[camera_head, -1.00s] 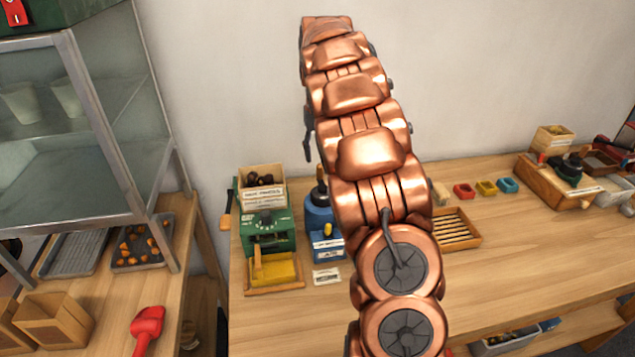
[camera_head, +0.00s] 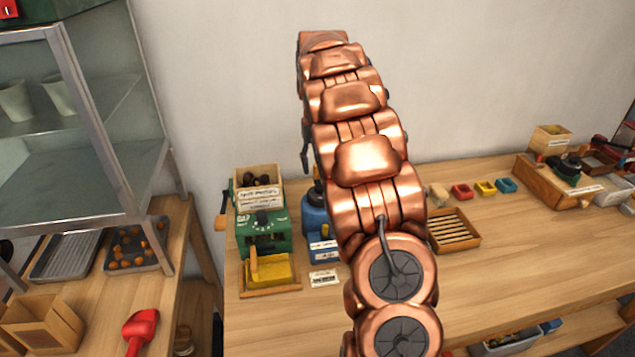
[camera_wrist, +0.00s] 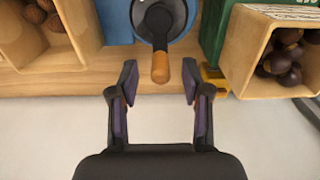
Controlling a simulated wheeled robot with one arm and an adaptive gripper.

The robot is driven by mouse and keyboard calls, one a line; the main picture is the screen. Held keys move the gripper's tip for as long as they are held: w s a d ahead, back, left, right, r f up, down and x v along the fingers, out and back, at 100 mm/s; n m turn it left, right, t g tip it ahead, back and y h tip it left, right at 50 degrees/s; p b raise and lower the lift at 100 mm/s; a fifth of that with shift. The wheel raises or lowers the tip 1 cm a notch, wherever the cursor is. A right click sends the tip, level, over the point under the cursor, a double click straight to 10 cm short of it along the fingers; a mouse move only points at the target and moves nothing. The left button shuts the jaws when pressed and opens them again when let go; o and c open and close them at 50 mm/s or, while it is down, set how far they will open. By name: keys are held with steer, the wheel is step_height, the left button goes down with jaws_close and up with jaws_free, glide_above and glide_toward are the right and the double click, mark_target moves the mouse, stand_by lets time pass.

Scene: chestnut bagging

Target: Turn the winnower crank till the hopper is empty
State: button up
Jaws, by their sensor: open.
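A green machine (camera_head: 262,232) stands at the left end of the long table. A labelled wooden hopper box (camera_head: 259,198) with dark chestnuts sits on top, and it also shows at the right of the wrist view (camera_wrist: 249,50). Beside it is a blue machine (camera_head: 315,216), partly hidden by my arm. In the wrist view a dark crank with a wooden handle (camera_wrist: 160,67) lies over the blue machine. My gripper (camera_wrist: 160,82) is open, its fingers on either side of the handle's end with gaps both sides. The head view does not show my fingers.
A yellow tray (camera_head: 268,271) sits before the green machine. A slatted wooden tray (camera_head: 454,231) and small coloured dishes (camera_head: 485,188) lie right of my arm. A shelf unit and a red scoop (camera_head: 140,328) are at left. The table's front right is clear.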

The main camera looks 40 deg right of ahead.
steer(key=shift+f, duration=0.15)
steer(key=shift+f+b, duration=0.5)
steer(key=shift+f, duration=0.4)
steer(key=shift+c, duration=0.4)
